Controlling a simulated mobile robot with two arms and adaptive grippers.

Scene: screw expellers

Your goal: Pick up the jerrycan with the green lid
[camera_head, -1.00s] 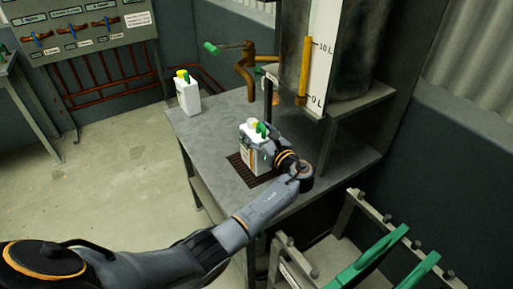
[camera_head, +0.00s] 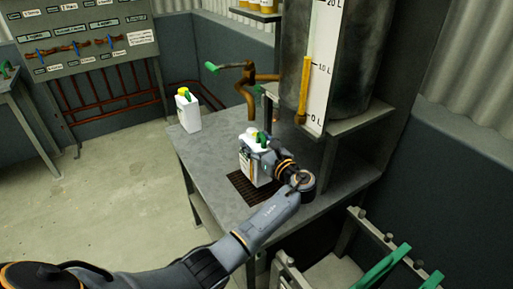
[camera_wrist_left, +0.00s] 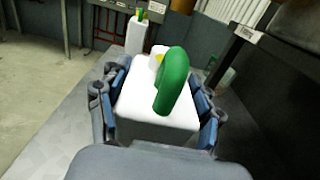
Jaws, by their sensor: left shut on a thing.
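A white jerrycan (camera_head: 246,166) stands upright over the dark grate on the grey metal table. My right gripper is not in view.
The dark grate (camera_head: 240,190) is set in the table (camera_head: 207,168). A brown pipe with a green handle (camera_head: 212,67) rises behind the held jerrycan. A large tank (camera_head: 355,60) with a scale stands right. Green levers (camera_head: 380,266) are at lower right. Open floor lies left.

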